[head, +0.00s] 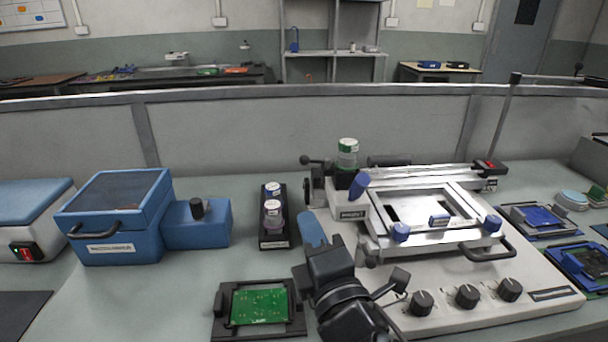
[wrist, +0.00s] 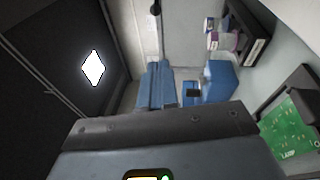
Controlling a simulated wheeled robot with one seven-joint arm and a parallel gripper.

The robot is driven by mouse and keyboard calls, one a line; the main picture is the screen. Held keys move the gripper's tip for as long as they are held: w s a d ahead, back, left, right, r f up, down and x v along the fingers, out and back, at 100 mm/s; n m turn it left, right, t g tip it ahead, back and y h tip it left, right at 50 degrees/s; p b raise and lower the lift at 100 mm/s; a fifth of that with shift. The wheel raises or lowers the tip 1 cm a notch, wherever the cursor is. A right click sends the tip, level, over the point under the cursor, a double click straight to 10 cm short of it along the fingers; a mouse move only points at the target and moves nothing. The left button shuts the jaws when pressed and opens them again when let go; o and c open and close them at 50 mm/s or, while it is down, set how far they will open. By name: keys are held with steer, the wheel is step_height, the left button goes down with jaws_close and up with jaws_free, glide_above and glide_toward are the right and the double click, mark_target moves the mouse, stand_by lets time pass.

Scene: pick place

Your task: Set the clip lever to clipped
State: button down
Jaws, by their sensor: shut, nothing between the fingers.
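The stencil printer-like machine (head: 470,280) stands right of centre in the head view, with a silver frame, a black handle and dark knobs. Blue levers show on it: one upright and tilted (head: 358,184) by the green-capped jar, others at the frame's front left (head: 400,232) and front right (head: 492,223). I cannot tell for sure which is the clip lever. My gripper (head: 312,228) is shut and empty, just left of the machine, apart from the levers as far as I can see. My arm hides part of the machine's front left edge.
A green circuit board (head: 260,305) lies in a black holder at front centre. A black rack (head: 274,240) with jars stands behind it. A blue lidded box (head: 118,215) is at left. Blue trays (head: 540,217) lie at right. Bare bench shows left of the board.

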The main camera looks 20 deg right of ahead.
steer(key=w+d+r+p, duration=0.2)
steer(key=w+d+p, duration=0.2)
steer(key=w, duration=0.8)
steer(key=shift+p, duration=0.65)
